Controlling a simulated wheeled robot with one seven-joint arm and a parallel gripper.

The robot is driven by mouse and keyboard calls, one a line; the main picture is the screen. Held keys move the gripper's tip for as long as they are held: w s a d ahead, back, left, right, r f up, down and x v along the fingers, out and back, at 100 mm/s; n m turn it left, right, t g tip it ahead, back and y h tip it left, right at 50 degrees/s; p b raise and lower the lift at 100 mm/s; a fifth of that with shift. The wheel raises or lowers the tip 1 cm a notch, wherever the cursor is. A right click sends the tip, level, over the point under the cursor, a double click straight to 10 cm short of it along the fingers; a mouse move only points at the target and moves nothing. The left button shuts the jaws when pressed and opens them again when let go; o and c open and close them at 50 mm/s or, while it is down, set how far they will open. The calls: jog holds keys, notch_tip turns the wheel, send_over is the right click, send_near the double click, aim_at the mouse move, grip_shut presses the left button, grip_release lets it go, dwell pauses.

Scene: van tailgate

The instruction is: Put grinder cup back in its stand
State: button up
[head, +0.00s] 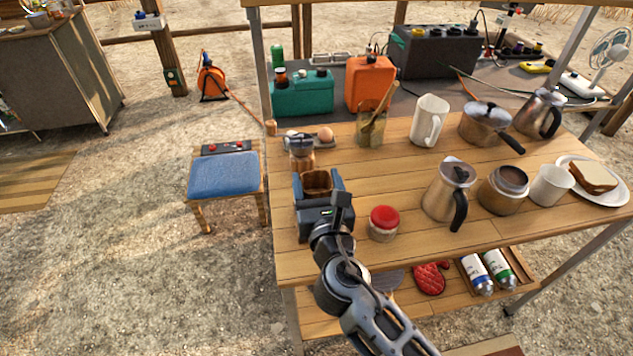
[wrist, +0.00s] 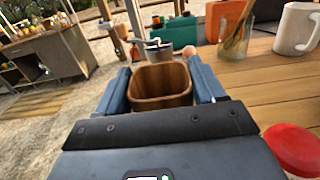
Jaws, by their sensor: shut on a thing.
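The grinder cup is a square, open-topped wooden cup (head: 317,181), upright between the blue fingers of my gripper (head: 318,187). My gripper is shut on it near the table's left edge. In the wrist view the empty-looking cup (wrist: 160,84) has a finger on each side. Just beyond it stands the grinder (head: 301,148), with a grey metal top and a wooden lower part. In the wrist view the grinder (wrist: 157,52) shows a crank handle, and the cup hides its lower part. I cannot tell whether the cup touches the table.
A red-lidded jar (head: 384,223) stands close right of my gripper. A moka pot (head: 449,193) and white jug (head: 429,120) are farther right.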

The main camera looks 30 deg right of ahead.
jog(key=shift+f+b, duration=3.4)
jog(key=shift+f, duration=0.3)
jog(key=o, duration=1.2)
jog(key=shift+c, duration=0.2)
jog(key=shift+s, duration=0.1)
jog(key=v, duration=0.7)
jog(key=shift+s+a+b, duration=0.1)
jog(key=shift+s+b, duration=0.2)
jog(key=shift+b, duration=0.05)
